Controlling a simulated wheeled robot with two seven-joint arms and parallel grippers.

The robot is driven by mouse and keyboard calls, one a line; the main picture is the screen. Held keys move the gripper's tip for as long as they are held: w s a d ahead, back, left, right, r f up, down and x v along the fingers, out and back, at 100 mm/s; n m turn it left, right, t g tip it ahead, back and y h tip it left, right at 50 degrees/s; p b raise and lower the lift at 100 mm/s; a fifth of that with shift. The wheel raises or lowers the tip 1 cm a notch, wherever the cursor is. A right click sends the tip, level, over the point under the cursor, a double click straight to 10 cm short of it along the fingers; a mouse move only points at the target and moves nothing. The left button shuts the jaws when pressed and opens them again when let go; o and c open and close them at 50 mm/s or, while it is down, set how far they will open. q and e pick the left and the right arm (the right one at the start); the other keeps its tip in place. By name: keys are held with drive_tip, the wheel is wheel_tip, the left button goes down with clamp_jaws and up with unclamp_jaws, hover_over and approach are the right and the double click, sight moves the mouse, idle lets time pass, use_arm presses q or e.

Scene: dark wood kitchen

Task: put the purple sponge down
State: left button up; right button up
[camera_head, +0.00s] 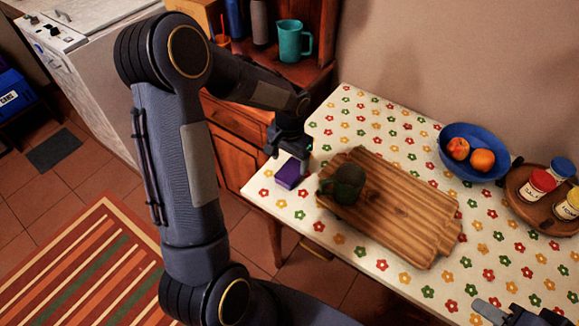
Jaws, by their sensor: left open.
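The purple sponge (289,176) appears to rest on the flowered tablecloth (330,240), near the table's left corner. My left gripper (287,157) is open, with its fingers pointing down right at the sponge's far side. I cannot tell whether a finger still touches the sponge. My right gripper (520,312) is at the bottom right edge, partly cut off. Its fingers look apart, and nothing shows between them.
A wooden board (400,215) with a dark green mug-like object (346,184) lies just right of the sponge. A blue bowl (463,135) with fruit and a round wooden tray (520,208) with jars stand further right. The table's left edge is close to the sponge.

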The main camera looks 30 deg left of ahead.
sight(290, 172)
use_arm(q)
wheel_tip(290, 172, up, 7)
drive_tip(key=s+d+r+n+t+h, duration=0.2)
drive_tip(key=s+d+r+t, duration=0.1)
drive_tip(key=s+r, duration=0.75)
drive_tip(key=s+d+f+t+h, duration=0.1)
drive_tip(key=s+d, duration=0.3)
drive_tip(key=s, duration=0.7)
drive_tip(key=shift+d+f+n+t+h, duration=0.2)
drive_tip(key=shift+f+n+t+h, duration=0.2)
drive_tip(key=shift+t, duration=0.4)
